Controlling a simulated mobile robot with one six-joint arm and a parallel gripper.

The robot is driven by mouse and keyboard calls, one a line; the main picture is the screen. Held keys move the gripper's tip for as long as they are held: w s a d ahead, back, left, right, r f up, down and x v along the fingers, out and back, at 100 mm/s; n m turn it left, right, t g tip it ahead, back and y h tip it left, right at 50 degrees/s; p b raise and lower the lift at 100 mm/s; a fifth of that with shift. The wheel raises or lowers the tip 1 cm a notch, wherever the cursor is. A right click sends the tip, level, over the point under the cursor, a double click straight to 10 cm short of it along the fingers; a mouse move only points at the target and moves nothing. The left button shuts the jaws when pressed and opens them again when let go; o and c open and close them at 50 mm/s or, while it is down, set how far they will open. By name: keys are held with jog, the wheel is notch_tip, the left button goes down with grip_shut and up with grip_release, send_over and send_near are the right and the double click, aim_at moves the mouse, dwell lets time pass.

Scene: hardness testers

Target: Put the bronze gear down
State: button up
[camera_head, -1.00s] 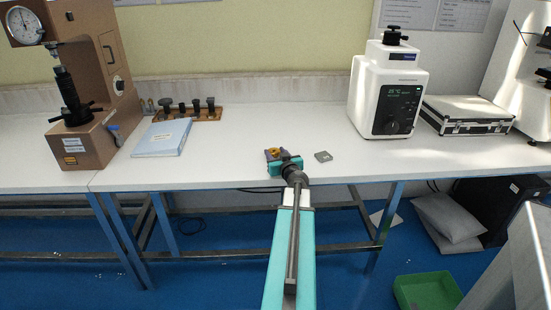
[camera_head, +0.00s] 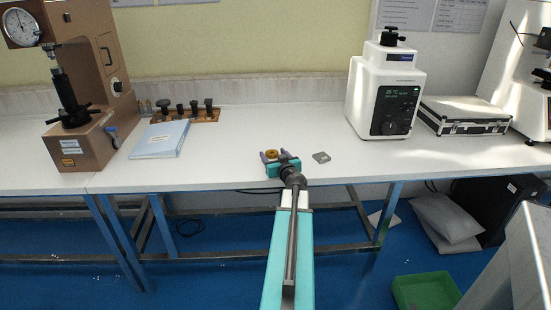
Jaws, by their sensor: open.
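The bronze gear (camera_head: 271,154) is a small golden-brown round piece near the front edge of the white bench (camera_head: 245,135). My gripper (camera_head: 273,155) reaches over the bench edge from below. Its two purple-grey fingers stand apart, one on each side of the gear, and the jaws are open. The gear appears to rest on the bench top between the fingers; small gaps are too fine to tell. Part of the gear's near side is hidden by the teal gripper body.
A small grey block (camera_head: 321,157) lies right of my gripper. A blue-white booklet (camera_head: 160,139) and a wooden rack (camera_head: 185,115) with several dark pieces are to the left. A brown tester (camera_head: 85,145) stands far left, a white tester (camera_head: 385,95) and a silver case (camera_head: 465,114) right.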

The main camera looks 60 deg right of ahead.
jog(key=shift+s+a+r, duration=0.25)
jog(key=shift+s+a, duration=0.05)
jog(key=shift+s, duration=0.05)
jog(key=p+v, duration=0.4)
jog(key=v, duration=0.4)
jog(key=shift+s+a, duration=0.1)
jog(key=shift+a, duration=0.05)
jog(key=shift+p, duration=0.85)
jog(key=p, duration=0.3)
jog(key=shift+s+a, duration=0.3)
jog(key=shift+p+v, duration=0.95)
jog(key=shift+p, duration=1.6)
jog(key=shift+s, duration=0.1)
